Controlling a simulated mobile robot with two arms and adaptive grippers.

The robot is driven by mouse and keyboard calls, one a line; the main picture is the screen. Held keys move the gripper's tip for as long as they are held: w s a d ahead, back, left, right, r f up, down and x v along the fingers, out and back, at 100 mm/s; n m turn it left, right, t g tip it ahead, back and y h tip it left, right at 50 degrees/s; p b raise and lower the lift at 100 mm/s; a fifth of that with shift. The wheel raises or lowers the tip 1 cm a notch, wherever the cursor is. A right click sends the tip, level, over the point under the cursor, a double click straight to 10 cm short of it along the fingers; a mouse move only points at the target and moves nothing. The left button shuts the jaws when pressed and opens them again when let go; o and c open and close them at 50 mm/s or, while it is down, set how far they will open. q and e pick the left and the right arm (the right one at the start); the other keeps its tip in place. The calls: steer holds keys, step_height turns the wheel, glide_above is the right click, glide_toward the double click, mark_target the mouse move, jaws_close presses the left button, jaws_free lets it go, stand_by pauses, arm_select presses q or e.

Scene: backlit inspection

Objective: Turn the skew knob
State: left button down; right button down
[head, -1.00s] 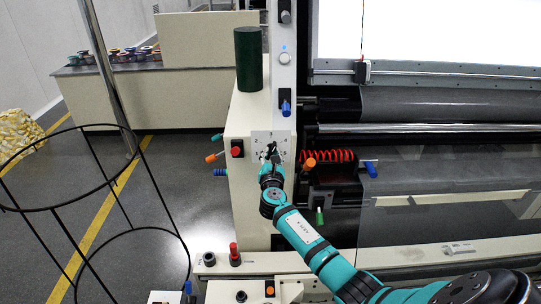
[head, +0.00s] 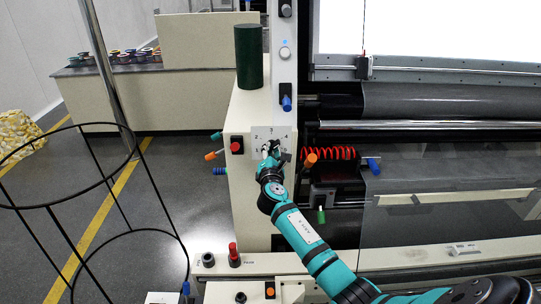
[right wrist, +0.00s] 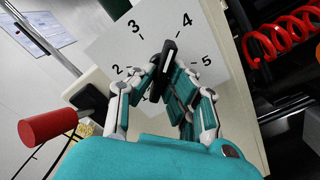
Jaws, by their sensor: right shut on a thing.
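The skew knob (right wrist: 168,62) is a black bar handle with a white line on it, on a pale dial plate (right wrist: 108,52) printed with numbers. In the right wrist view its white-marked end points between 3 and 4. My right gripper (right wrist: 163,88) has its fingers shut on the knob, one on each side. In the head view the right gripper (head: 271,151) is at the dial plate (head: 258,134) on the cream cabinet and mostly hides the knob. My left gripper is in neither view.
An orange-tipped lever (head: 310,159) and a red coiled hose (head: 338,153) are close on the right. A dark green cylinder (head: 249,58) stands on the cabinet.

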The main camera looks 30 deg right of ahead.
steer(key=shift+m+b, duration=0.4)
steer(key=shift+m, duration=0.4)
steer(key=c, duration=1.4)
jaws_free()
steer(key=shift+s, duration=0.1)
steer(key=v, duration=1.2)
steer(key=shift+f, duration=0.1)
